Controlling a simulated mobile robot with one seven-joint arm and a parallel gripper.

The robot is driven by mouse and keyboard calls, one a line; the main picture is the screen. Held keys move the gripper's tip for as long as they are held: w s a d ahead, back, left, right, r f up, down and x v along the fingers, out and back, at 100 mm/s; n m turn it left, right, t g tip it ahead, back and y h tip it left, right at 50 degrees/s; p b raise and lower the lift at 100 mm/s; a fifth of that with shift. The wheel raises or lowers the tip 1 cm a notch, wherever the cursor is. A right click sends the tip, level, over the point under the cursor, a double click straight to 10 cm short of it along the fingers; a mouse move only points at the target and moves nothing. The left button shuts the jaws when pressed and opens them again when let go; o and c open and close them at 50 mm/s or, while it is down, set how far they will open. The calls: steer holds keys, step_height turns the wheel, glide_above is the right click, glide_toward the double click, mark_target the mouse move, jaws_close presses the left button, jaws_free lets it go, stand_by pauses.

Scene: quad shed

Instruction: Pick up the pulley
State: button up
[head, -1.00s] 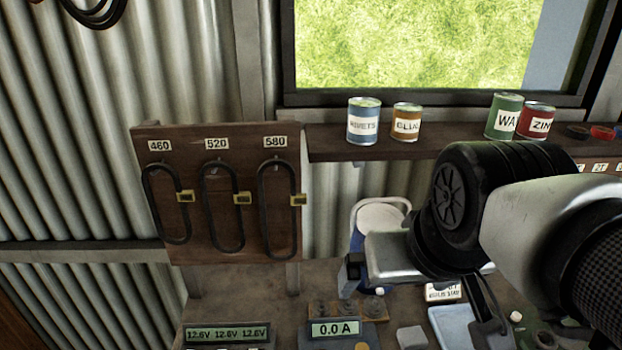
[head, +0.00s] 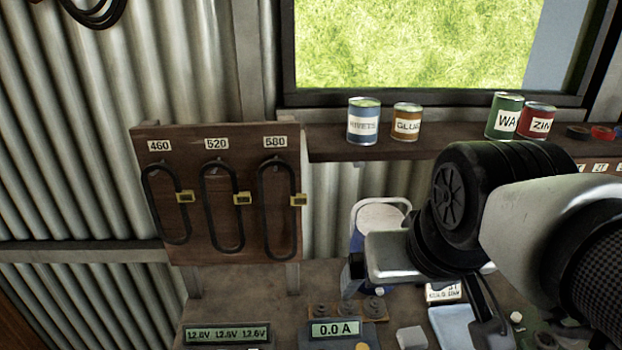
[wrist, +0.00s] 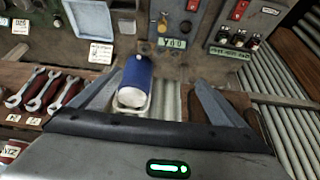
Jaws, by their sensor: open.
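Small dark, round, stepped pieces that look like pulleys (head: 321,311) stand on a wooden strip on the bench, just behind the 0.0 A meter. They are small, and I cannot tell which one is the pulley. My gripper (head: 352,280) hangs above and behind that strip in the head view, and a finger partly covers the middle of the row. In the wrist view its two fingers (wrist: 158,80) are spread wide with nothing held between them. The pulley-like pieces cannot be made out clearly there.
A blue container with a white top (wrist: 134,75) shows between the fingers in the wrist view. The meter (head: 336,331) stands in front of the strip. A belt board (head: 187,140) hangs at left. Cans (head: 364,122) line the shelf. A blue tray (head: 455,325) lies right.

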steer(key=shift+w+f+b, duration=0.2)
steer(key=shift+w+b, duration=0.05)
steer(key=shift+b, duration=0.05)
steer(key=c, duration=0.4)
steer(key=w+f+n+g+b, duration=0.1)
steer(key=w+f+b, duration=0.1)
steer(key=w+b, duration=0.1)
steer(key=w+f+n+g+b, duration=0.1)
steer(key=w+f+b, duration=0.2)
steer(key=w, duration=0.3)
steer(key=w+f+n+g+b, duration=0.1)
steer(key=w+f+n+b, duration=0.1)
steer(key=w+b, duration=0.2)
steer(key=shift+w+f, duration=0.15)
steer(key=shift+f, duration=0.2)
steer(key=shift+c, duration=1.3)
steer(key=n+g+b, duration=0.3)
steer(key=b, duration=0.2)
glide_toward(348, 303)
step_height(348, 303, down, 10)
steer(key=b, duration=0.3)
